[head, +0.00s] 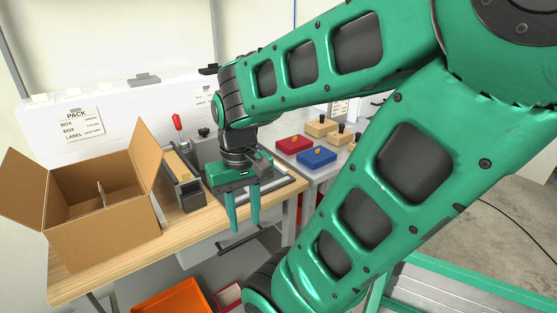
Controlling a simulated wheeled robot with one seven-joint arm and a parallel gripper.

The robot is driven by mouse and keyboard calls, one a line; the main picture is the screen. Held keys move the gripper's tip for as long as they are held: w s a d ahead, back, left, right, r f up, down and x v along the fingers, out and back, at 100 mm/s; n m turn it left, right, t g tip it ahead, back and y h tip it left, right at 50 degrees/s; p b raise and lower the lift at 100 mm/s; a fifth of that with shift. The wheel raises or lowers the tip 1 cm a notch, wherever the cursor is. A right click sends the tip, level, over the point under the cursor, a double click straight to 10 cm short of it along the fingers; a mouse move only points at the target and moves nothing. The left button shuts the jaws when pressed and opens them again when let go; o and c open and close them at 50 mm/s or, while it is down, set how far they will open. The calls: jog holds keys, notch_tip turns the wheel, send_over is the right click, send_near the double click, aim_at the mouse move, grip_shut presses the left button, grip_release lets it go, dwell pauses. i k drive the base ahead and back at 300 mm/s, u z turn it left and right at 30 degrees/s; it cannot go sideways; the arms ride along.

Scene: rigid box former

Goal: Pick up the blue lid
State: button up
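My gripper (244,222) hangs pointing down at the front edge of the wooden bench, left of and nearer than the blue lid. Its two green fingers are apart, with nothing seen between them. My arm passes to the right of the blue lid in the picture but leaves it in view.
Several tan wooden blocks with dark knobs (321,128) stand behind the lids. An open cardboard box (105,233) stands on the wooden bench (195,222) at left. A red-handled clamp (177,122) rises behind my gripper. An orange bin (172,300) is below the bench.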

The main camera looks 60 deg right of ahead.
aim_at(313, 158)
jog(key=u, duration=0.95)
jog(key=k, duration=1.3)
jog(key=z, duration=1.25)
jog(key=i, duration=1)
